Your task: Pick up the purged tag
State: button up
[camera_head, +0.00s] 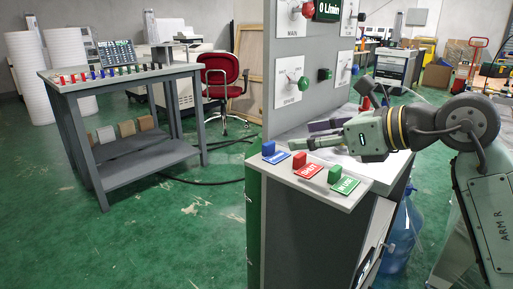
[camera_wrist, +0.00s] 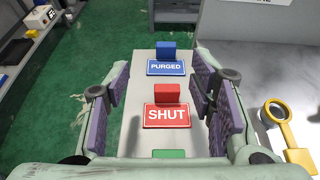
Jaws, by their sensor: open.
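The purged tag is a blue plate with white lettering and a blue block grip; it lies at the far end of the grey shelf in the wrist view (camera_wrist: 166,67), and at the shelf's left end in the head view (camera_head: 275,156). My gripper (camera_wrist: 162,82) is open and empty, with its fingers spread either side of the tag row; in the head view (camera_head: 306,135) it is above the shelf, close to the tags. The red SHUT tag (camera_wrist: 165,115) lies nearer, between the fingers. Part of a green tag (camera_wrist: 168,154) shows at the bottom; its lettering is hidden there.
An upright grey panel (camera_head: 262,75) with gauges and knobs rises behind the shelf (camera_head: 345,200). A yellow ring-ended object (camera_wrist: 284,130) lies on the surface right of my gripper. A table (camera_head: 125,75) with several coloured tags stands at left.

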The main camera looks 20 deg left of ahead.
aim_at(268, 142)
jog(key=x, duration=0.5)
jog(key=shift+w+a+f, duration=0.1)
jog(key=shift+w+f, duration=0.05)
jog(key=shift+w, duration=0.1)
jog(key=shift+w+p+x, duration=0.15)
jog(key=shift+p+x, duration=0.2)
jog(key=shift+x, duration=1)
jog(key=shift+w+p+x, duration=0.2)
jog(key=shift+p+x, duration=0.15)
jog(key=shift+x, duration=1)
jog(key=shift+c, duration=0.5)
jog(key=c, duration=0.7)
